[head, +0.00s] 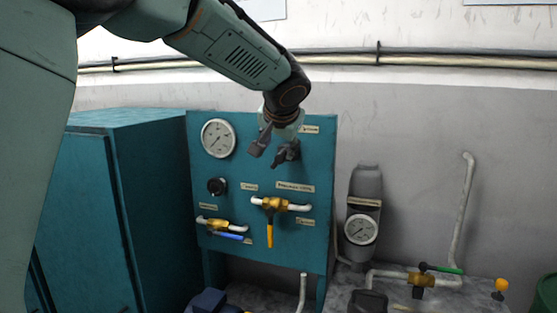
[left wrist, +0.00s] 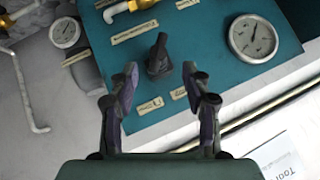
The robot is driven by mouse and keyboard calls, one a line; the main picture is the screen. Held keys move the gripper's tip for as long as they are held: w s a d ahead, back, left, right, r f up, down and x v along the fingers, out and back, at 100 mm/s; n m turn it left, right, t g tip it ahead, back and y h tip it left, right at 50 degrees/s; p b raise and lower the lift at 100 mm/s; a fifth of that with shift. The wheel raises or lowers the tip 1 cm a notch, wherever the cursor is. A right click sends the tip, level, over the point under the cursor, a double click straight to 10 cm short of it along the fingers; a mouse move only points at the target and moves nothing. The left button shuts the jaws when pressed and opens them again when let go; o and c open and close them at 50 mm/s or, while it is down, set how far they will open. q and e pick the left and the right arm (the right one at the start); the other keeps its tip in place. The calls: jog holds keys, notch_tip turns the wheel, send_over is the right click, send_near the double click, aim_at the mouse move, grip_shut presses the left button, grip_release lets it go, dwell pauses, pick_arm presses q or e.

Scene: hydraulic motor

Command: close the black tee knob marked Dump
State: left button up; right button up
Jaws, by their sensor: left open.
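A black tee knob (left wrist: 158,55) stands out from the teal panel (left wrist: 215,75) in the left wrist view. Its handle points roughly up and down in that picture. My left gripper (left wrist: 160,76) is open, with one finger to each side of the knob's lower end in the picture. I cannot tell how far the tips are from it. In the head view the left gripper (head: 273,150) hangs before the upper right of the panel, and the knob there is mostly hidden by the fingers. The labels are too small to read surely. The right gripper is not in view.
The panel also carries a round gauge (head: 218,138), a round black knob (head: 217,186), a yellow-handled valve (head: 270,225) and a blue-handled valve (head: 228,236). A teal cabinet (head: 95,210) stands at the left. A grey cylinder with a gauge (head: 361,229) stands at the right.

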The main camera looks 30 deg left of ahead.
aim_at(279, 158)
pick_arm(q)
jog(key=p+x, duration=0.1)
jog(key=x, duration=0.6)
jog(key=shift+w+a+f+p, duration=0.15)
jog(key=shift+w+p, duration=0.05)
jog(key=shift+p, duration=0.1)
jog(key=shift+w+d+f, duration=0.2)
jog(key=shift+w, duration=0.15)
jog(key=shift+s+a+r, duration=0.1)
jog(key=shift+s+a, duration=0.15)
jog(key=shift+s, duration=0.05)
jog(key=c, duration=0.4)
jog(key=shift+w+d, duration=0.15)
jog(key=shift+d, duration=0.05)
jog(key=c, duration=0.5)
jog(key=shift+a, duration=0.1)
grip_shut()
